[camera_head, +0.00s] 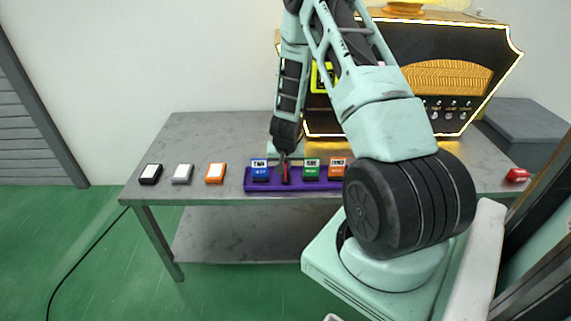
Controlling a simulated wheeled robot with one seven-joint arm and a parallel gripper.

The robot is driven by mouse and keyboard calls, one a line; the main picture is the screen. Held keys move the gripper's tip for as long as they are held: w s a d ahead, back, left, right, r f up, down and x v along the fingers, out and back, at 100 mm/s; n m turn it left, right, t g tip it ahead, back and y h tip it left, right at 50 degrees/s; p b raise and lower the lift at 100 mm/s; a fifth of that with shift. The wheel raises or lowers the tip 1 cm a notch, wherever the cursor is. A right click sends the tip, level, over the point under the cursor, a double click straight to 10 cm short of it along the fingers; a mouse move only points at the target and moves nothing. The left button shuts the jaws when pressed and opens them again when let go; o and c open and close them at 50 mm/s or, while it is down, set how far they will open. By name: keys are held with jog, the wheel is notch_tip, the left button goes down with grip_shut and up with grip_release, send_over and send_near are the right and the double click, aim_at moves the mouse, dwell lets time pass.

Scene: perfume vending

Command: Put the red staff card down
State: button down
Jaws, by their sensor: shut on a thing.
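My gripper (285,154) points down over the purple rack (300,188) near the front of the grey table. It is shut on a narrow red thing, seemingly the red staff card (286,174). The card looks upright and sits between the blue card (261,171) and the green card (311,170). I cannot tell whether its lower end touches the rack. My gripper's fingers hide its top. An orange card (338,169) stands to the right in the rack, partly beside my arm.
A black item (151,174), a grey item (182,174) and an orange item (215,173) lie left of the rack. A red box (517,175) is at the table's right end. The lit black-and-gold machine (463,75) stands behind. The table's back left (215,130) is clear.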

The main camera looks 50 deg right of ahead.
jog(key=shift+f, duration=0.1)
jog(key=c, duration=1.6)
grip_release()
jog(key=shift+o, duration=0.2)
